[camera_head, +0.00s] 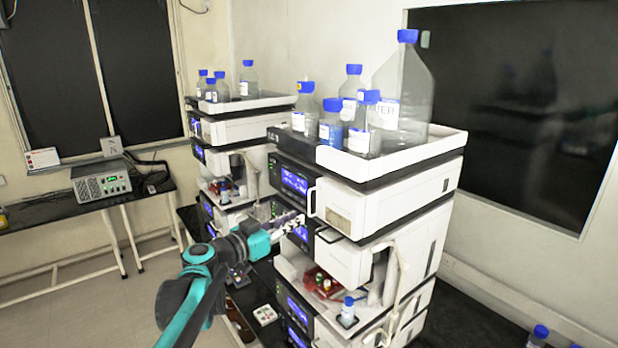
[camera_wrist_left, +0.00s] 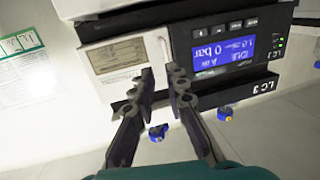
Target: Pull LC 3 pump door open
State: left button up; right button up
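The LC 3 pump (camera_head: 294,181) is the upper module of the nearer stack, with a lit blue screen; it also shows upside down in the wrist view (camera_wrist_left: 222,52), with its LC 3 label. Its white door (camera_head: 342,205) bears a beige sticker and looks closed; the door also shows in the wrist view (camera_wrist_left: 122,75). A slim handle (camera_head: 311,202) stands at the door's edge by the screen. My left gripper (camera_head: 298,222) is in front of the pump, below the handle. Its fingers (camera_wrist_left: 164,78) are apart, with no held object visible; contact with the handle cannot be told. My right gripper is out of view.
Glass bottles with blue caps stand in the white top tray (camera_head: 400,152) of the near stack. A second stack (camera_head: 240,128) stands behind, left. Below the pump is an open bay with vials (camera_head: 322,282). A side table (camera_head: 60,215) stands left, with clear floor before it.

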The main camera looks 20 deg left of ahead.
aim_at(309, 202)
pick_arm(q)
jog(key=w, duration=0.2)
jog(key=w+d+r+p, duration=0.1)
jog(key=w, duration=0.2)
jog(key=w+d, duration=0.1)
jog(key=w, duration=0.1)
jog(key=shift+w+d+r+p, duration=0.15)
jog(key=shift+d+r+p, duration=0.05)
jog(key=shift+r+p, duration=0.2)
jog(key=shift+d, duration=0.1)
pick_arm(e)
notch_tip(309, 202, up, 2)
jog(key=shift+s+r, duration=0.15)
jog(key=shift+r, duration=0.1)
pick_arm(q)
jog(key=shift+c, duration=0.3)
jog(key=shift+w, duration=0.1)
grip_shut()
jog(key=shift+t, duration=0.4)
